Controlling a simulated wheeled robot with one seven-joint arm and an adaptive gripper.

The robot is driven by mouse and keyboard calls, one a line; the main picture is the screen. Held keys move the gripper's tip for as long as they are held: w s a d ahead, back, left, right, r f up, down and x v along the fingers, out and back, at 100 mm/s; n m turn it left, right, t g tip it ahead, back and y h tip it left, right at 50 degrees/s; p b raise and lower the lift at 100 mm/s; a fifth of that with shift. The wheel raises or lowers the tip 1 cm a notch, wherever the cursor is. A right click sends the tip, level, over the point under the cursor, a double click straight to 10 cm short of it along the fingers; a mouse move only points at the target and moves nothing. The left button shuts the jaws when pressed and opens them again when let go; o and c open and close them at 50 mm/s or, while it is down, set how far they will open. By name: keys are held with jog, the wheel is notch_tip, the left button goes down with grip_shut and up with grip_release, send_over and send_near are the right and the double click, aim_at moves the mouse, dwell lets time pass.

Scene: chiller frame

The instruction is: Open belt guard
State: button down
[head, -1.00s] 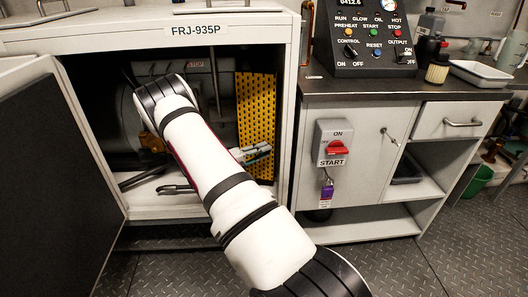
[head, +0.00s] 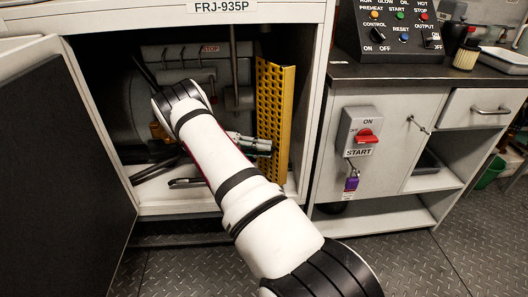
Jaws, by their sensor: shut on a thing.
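The belt guard (head: 268,90) is a yellow perforated panel on the right side of the open cabinet's interior. It stands upright and angled, with a plain yellow side strip along its right. My gripper (head: 262,146) lies across the guard at mid height, at the end of my white and black arm. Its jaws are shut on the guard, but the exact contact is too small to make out. My arm reaches in from the lower right and hides part of the machinery behind it.
The cabinet door (head: 60,160) stands open at the left. The cabinet frame (head: 312,110) borders the opening at the right. A counter unit (head: 385,165) with a red switch (head: 366,136) and a control panel (head: 400,30) stands at the right. The floor (head: 420,265) in front is clear.

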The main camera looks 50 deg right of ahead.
jog(key=shift+w+a+m+g+y, duration=0.2)
jog(key=shift+m+g+y, duration=0.1)
jog(key=shift+y, duration=0.1)
jog(key=c, duration=1.4)
grip_release()
